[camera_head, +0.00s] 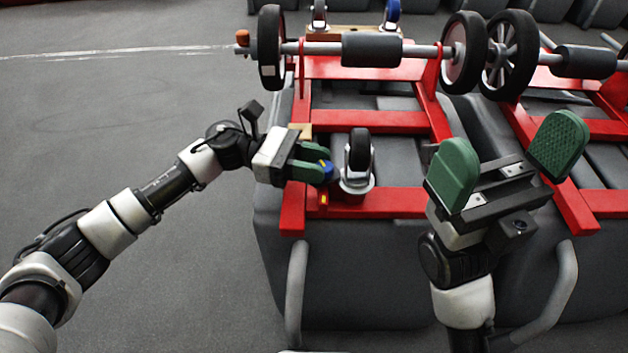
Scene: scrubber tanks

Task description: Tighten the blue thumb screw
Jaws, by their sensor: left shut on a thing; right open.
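The blue thumb screw (327,167) shows between the green fingertips of my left gripper (322,169), at the left side of the near caster on the red frame (380,204). My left gripper is shut on it, and the fingers hide part of it. The near caster (358,160) has a dark wheel in a light metal mount and stands just right of the fingertips, on the frame's near bar. My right gripper (512,160) is open and empty, with its green fingers spread wide, in the foreground at the right.
Grey tanks (350,270) carry red frames with large black wheels (270,46) on an axle at the back. Another caster with a blue part (391,12) sits at the far end. A grey handle (297,290) rises in front. Open floor (110,110) lies to the left.

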